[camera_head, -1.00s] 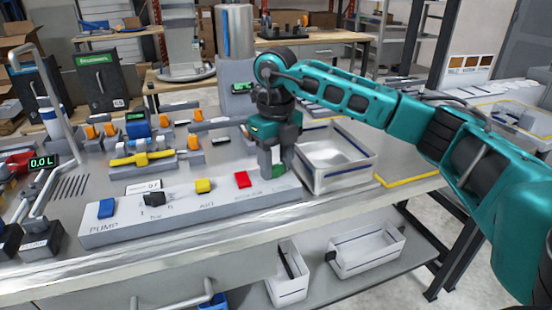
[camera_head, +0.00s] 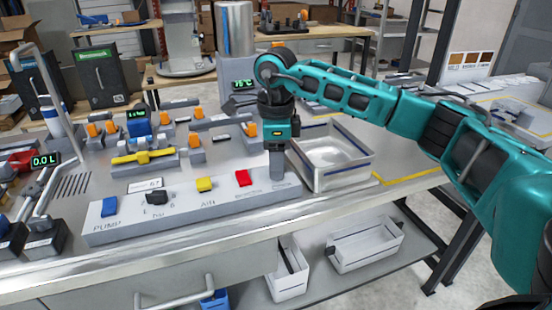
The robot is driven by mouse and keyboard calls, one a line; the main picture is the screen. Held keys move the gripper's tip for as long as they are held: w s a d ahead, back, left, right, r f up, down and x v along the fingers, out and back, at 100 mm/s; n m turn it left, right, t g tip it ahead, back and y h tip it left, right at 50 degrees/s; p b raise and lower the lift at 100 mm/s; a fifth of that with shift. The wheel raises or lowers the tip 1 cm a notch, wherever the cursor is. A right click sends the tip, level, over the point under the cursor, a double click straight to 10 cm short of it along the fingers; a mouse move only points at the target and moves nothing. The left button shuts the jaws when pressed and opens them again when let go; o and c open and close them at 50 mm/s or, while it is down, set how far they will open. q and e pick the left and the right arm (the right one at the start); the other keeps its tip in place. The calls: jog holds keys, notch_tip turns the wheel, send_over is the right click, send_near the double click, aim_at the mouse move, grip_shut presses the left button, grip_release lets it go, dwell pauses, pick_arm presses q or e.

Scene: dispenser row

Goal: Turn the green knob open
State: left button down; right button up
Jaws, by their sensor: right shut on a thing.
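My right gripper (camera_head: 277,176) points straight down at the right end of the grey front panel (camera_head: 130,229). Its fingers line up one behind the other in this view and reach down to the panel top. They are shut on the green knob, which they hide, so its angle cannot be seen. My left gripper is out of view.
A blue knob (camera_head: 109,207), a black knob (camera_head: 157,197), a yellow knob (camera_head: 204,184) and a red knob (camera_head: 242,178) sit along the panel to the left.

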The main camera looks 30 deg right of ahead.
jog(key=shift+n, duration=1.6)
jog(key=o, duration=1.1)
jog(key=shift+c, duration=0.2)
jog(key=shift+r, duration=0.1)
notch_tip(320, 180, up, 13)
jog(key=p, duration=0.1)
